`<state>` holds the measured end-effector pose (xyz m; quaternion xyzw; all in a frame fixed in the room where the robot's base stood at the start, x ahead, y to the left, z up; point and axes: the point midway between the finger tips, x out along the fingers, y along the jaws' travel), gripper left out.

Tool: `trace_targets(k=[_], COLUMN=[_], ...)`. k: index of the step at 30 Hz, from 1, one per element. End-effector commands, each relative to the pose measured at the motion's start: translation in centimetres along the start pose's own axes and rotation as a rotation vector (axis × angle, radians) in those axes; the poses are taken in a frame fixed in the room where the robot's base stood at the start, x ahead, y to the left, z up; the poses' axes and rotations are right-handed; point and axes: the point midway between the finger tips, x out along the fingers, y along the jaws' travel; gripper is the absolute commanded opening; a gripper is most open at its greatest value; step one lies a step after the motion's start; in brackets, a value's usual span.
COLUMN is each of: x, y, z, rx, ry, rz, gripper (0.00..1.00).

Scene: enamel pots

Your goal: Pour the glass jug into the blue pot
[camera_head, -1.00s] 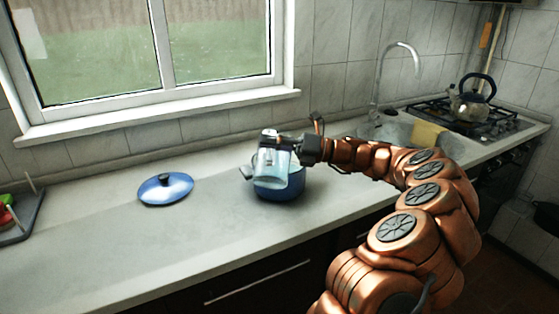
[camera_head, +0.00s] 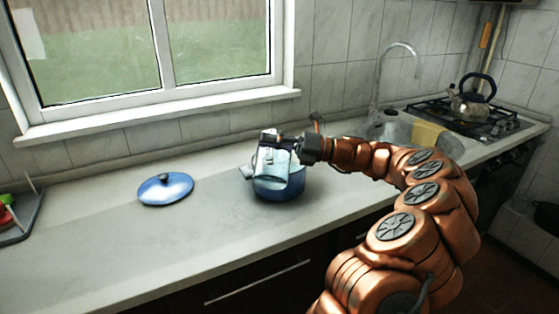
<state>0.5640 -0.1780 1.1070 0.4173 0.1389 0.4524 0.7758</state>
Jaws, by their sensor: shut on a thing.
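The blue pot (camera_head: 282,190) stands on the counter without its lid, below my gripper. The glass jug (camera_head: 272,165) is held tilted over the pot, its lower part in front of the pot's far side and rim. My gripper (camera_head: 284,143) is shut on the jug near its upper part. The jug hides much of the pot's opening, and I cannot tell how much liquid is in either one. The blue lid (camera_head: 166,189) with a dark knob lies on the counter to the left of the pot, apart from it.
A dark tray (camera_head: 24,218) with red and green things is at the far left of the counter (camera_head: 130,245). The sink, tap (camera_head: 378,85) and yellow cloth (camera_head: 428,135) are to the right. A kettle (camera_head: 472,100) stands on the stove. The front left counter is clear.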

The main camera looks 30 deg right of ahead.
Motion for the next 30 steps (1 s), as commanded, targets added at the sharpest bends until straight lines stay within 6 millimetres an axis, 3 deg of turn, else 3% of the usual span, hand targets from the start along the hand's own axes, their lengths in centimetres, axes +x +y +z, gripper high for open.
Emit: trace_targets(k=[30], x=[-0.19], y=[0.01], z=[0.45], rx=[0.049], ry=[-0.012], rz=[0.000], gripper=[0.00])
